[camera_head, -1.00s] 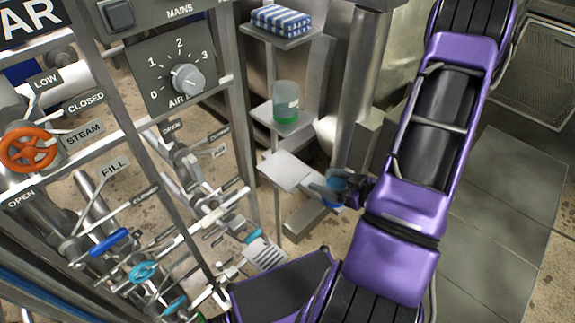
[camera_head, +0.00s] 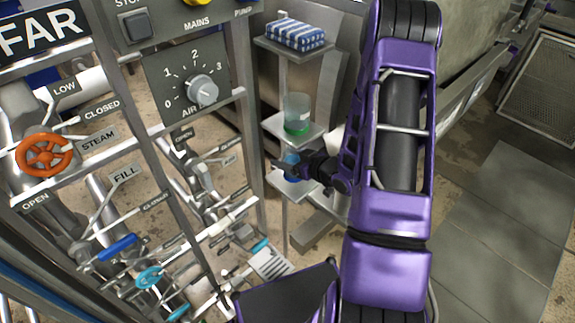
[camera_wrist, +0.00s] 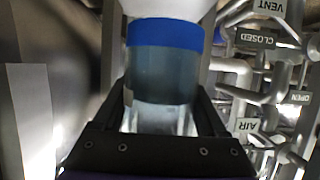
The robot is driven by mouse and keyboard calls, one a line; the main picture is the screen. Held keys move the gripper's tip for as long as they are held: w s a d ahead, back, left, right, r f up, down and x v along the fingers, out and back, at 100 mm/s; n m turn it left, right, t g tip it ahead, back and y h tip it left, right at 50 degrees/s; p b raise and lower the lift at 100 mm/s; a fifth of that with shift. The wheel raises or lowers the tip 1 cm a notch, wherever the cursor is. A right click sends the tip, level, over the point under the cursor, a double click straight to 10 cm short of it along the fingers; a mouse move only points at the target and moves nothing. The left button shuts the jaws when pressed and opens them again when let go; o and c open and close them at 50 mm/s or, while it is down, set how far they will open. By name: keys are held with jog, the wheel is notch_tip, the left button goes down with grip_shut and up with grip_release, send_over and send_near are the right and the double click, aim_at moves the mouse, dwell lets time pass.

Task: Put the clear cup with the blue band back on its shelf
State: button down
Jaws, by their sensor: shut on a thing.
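My gripper (camera_head: 290,164) is shut on the clear cup with the blue band (camera_head: 291,173), partly hidden behind the fingers in the head view. In the wrist view the cup (camera_wrist: 163,70) is upright between the two fingers, its blue band near the top of the picture. In the head view it is over the lowest of the small grey shelves (camera_head: 290,193). I cannot tell whether the cup's base touches that shelf.
The middle shelf (camera_head: 278,126) just above holds a clear cup with a green band (camera_head: 297,115). The top shelf (camera_head: 281,52) holds a blue-striped folded cloth (camera_head: 295,34). A valve panel with levers and a dial (camera_head: 201,89) stands close at left.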

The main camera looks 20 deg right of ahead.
jog(key=shift+f, duration=1.55)
jog(key=shift+f, duration=0.1)
jog(key=shift+f+b, duration=0.15)
jog(key=shift+b, duration=0.2)
grip_release()
jog(key=shift+r+p, duration=0.35)
jog(key=v, duration=1.2)
jog(key=shift+d, duration=0.15)
